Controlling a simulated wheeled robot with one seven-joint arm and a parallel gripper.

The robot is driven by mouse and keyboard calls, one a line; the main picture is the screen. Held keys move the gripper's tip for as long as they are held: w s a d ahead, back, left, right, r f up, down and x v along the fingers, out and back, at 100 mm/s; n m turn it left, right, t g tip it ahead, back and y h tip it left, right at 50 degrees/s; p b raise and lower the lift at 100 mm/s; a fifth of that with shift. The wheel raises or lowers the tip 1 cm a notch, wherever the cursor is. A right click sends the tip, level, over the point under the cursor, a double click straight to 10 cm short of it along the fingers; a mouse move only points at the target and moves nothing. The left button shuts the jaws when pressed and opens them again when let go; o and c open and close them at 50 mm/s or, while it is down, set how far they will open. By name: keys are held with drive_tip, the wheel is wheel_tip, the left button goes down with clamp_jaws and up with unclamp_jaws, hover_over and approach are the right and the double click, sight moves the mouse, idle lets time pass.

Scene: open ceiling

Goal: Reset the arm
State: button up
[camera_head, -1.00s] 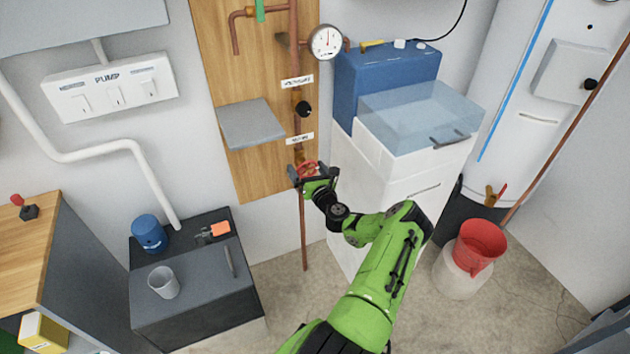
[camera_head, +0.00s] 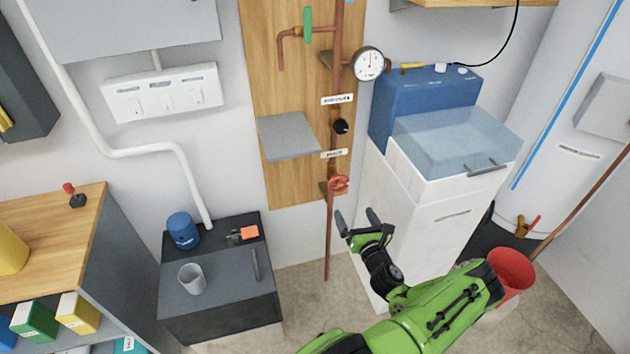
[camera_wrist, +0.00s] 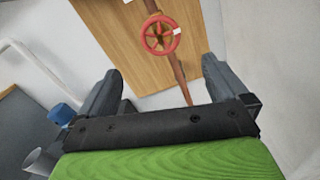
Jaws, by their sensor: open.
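My gripper (camera_head: 358,222) is open and empty, in front of the white cabinet at the centre of the head view. A red round valve handle (camera_head: 338,184) sits on the copper pipe, up and to the left of my gripper and apart from it. In the wrist view the valve handle (camera_wrist: 160,35) shows ahead, beyond the spread fingers (camera_wrist: 160,95). My green arm reaches in from the lower right of the head view.
A white cabinet (camera_head: 440,225) with a clear-lidded basin (camera_head: 455,140) stands right of my gripper. A red bucket (camera_head: 510,272) is at the lower right. A dark low cabinet (camera_head: 220,290) with a grey cup (camera_head: 192,279) and blue container (camera_head: 182,230) stands left. Floor shows between.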

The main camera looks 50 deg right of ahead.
drive_tip(key=w+a+r+n+y+p, duration=0.1)
drive_tip(key=w+a+r+n+y, duration=0.5)
drive_tip(key=n, duration=0.3)
drive_tip(key=w+a+r+n+y+p, duration=0.1)
drive_tip(key=w+a+r+n+y, duration=0.4)
drive_tip(key=a+n, duration=0.3)
drive_tip(key=a+r+n+g+y+p, duration=0.1)
drive_tip(key=a+r+n+g+y, duration=0.2)
drive_tip(key=a+n, duration=0.35)
drive_tip(key=a+r+n+g+y+p, duration=0.1)
drive_tip(key=a+r+n+g, duration=0.1)
drive_tip(key=a+n+g, duration=0.35)
drive_tip(key=s+a+r+n+g+h+p, duration=0.2)
drive_tip(key=s+a+r+n+g+h, duration=0.15)
drive_tip(key=s+a+r+n, duration=0.6)
drive_tip(key=s+a+r+n+t+h+p, duration=0.1)
drive_tip(key=s+a+r+n+t+h, duration=0.1)
drive_tip(key=s+r+n, duration=0.4)
drive_tip(key=s+a+r, duration=0.1)
drive_tip(key=s+r, duration=0.3)
drive_tip(key=s, duration=0.1)
drive_tip(key=shift+s+a+r, duration=0.15)
drive_tip(key=shift+a+r, duration=0.05)
drive_tip(key=shift+r, duration=0.2)
